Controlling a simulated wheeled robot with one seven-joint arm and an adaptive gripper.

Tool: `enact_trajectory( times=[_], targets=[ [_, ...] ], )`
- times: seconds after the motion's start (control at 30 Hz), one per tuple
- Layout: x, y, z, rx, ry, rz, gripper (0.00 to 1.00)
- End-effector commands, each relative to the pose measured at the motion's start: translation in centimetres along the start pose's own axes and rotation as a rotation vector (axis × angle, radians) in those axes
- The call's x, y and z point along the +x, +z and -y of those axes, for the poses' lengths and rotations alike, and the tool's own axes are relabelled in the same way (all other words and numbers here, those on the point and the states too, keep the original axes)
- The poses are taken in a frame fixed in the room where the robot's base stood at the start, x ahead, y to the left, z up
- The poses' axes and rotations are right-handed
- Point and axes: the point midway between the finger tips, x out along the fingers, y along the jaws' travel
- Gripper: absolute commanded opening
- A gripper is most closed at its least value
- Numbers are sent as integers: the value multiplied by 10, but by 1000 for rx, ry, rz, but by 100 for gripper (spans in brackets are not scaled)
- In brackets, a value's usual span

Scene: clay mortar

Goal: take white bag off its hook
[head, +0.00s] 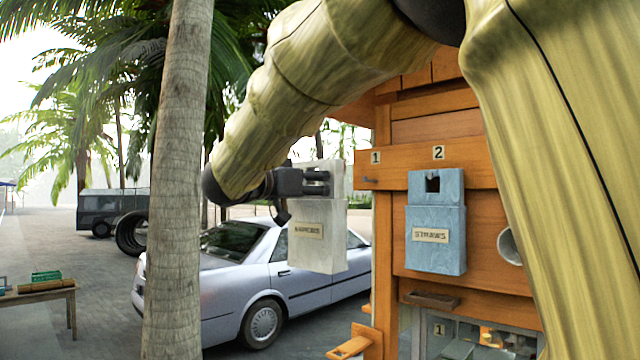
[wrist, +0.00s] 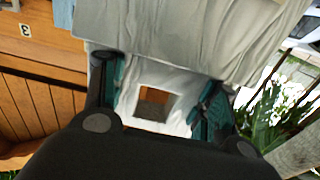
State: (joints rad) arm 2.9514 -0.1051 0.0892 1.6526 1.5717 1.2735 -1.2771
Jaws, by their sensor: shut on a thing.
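The white bag (head: 318,235) hangs upright from my gripper (head: 318,183), left of the wooden stall front in the head view. It has a small label on its front and a square hole in its upper flap. My gripper is shut on that flap; in the wrist view the white bag (wrist: 200,40) lies between the two fingers (wrist: 160,95), with the hole showing. The hook (head: 370,180) under sign 1 looks bare, and the bag appears apart from it to the left.
A blue bag (head: 436,240) labelled straws hangs under sign 2 on the stall (head: 450,130). A metal cup (head: 509,247) is right of it. A palm trunk (head: 178,200) stands close left of my gripper, with a silver car (head: 300,285) behind.

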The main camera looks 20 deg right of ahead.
Motion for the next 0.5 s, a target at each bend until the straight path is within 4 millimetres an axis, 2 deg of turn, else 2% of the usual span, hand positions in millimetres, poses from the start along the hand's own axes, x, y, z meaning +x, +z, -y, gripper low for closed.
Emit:
enact_trajectory(
  times=[0.5],
  targets=[
    [-20, -2, 0, 0, 0, -1, 34]
  ],
)
